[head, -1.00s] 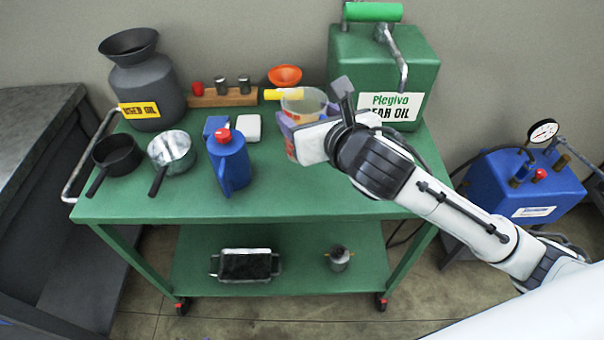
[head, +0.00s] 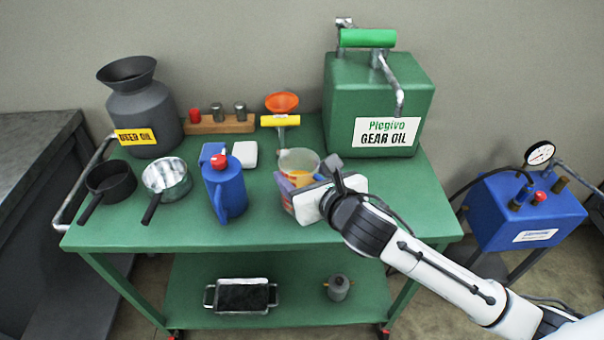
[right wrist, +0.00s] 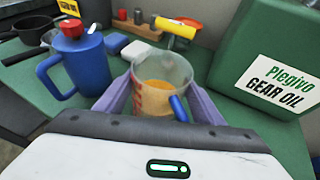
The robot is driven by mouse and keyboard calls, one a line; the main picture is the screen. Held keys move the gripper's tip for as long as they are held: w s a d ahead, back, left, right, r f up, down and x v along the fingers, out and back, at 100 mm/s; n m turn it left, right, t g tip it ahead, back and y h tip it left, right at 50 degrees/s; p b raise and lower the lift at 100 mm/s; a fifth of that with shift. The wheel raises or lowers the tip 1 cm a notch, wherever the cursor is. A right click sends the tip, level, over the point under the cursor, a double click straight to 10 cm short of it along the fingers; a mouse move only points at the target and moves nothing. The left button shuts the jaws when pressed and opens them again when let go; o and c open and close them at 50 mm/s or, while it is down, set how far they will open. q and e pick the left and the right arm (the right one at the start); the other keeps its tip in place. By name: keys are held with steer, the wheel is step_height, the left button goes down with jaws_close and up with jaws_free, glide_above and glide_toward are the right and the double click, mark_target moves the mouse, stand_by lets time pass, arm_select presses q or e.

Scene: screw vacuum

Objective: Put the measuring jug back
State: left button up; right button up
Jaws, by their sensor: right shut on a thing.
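The clear measuring jug (head: 299,161), with some orange-yellow liquid in it, is upright over the right-middle part of the green cart top. It also shows in the right wrist view (right wrist: 160,75), with its blue handle towards me. My right gripper (head: 290,190) is shut on the jug, its purple fingers on either side of the body; it also shows in the right wrist view (right wrist: 158,98). I cannot tell whether the jug's base touches the cart top. My left gripper is not in view.
The green cart top (head: 265,228) is clear in front. A blue can with a red cap (head: 224,187) stands left of the jug. The gear oil tank (head: 377,100) stands at the back right. A yellow-handled tool (head: 280,121) and an orange funnel (head: 281,102) are behind the jug.

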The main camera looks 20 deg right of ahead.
steer(key=o, duration=1.5)
steer(key=shift+r, duration=0.15)
steer(key=v, duration=1.2)
steer(key=shift+p, duration=0.3)
